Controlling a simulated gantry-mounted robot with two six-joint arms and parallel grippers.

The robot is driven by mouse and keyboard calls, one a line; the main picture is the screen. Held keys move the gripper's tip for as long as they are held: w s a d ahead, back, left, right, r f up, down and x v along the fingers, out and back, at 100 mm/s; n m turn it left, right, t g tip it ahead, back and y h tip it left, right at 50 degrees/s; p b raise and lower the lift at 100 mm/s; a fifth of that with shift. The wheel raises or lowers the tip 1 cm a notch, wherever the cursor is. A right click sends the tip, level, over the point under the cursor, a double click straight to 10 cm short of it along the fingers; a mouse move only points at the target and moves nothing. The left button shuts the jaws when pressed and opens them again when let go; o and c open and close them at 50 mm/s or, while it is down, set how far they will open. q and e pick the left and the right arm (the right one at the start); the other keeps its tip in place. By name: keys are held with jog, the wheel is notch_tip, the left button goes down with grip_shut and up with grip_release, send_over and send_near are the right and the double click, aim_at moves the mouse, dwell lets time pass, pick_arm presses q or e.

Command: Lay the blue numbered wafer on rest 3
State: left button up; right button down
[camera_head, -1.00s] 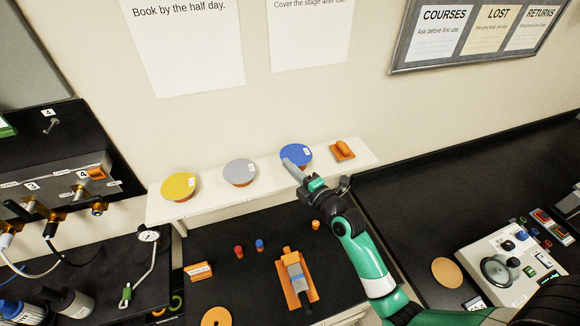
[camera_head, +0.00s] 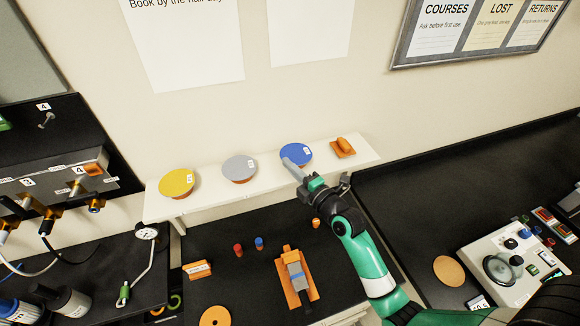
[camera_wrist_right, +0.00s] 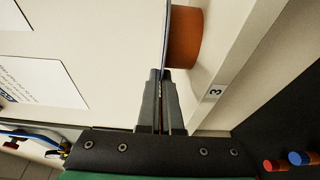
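The blue numbered wafer (camera_head: 296,154) with a white label lies flat on an orange round rest on the white shelf. In the right wrist view the wafer (camera_wrist_right: 166,30) shows edge-on as a thin line against the orange rest (camera_wrist_right: 184,40), above a label reading 3. My right gripper (camera_head: 290,165) reaches the wafer's front left edge. In the right wrist view its grey fingertips (camera_wrist_right: 161,74) are close together at the wafer's edge and look shut on it, with only a narrow gap between them. My left gripper is out of view.
A yellow wafer (camera_head: 178,182) and a grey wafer (camera_head: 239,167) lie on rests to the left on the white shelf (camera_head: 212,198). Small pegs and an orange fixture (camera_head: 297,277) stand on the black bench below.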

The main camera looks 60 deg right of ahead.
jog(key=c, duration=1)
grip_release()
jog(key=shift+c, duration=0.4)
jog(key=v, duration=0.7)
jog(key=shift+b, duration=0.3)
jog(key=shift+a, duration=0.1)
jog(key=b+v, duration=0.2)
jog(key=v, duration=0.9)
jog(key=shift+s+a+b, duration=0.15)
jog(key=shift+s+b, duration=0.15)
jog(key=shift+b, duration=0.05)
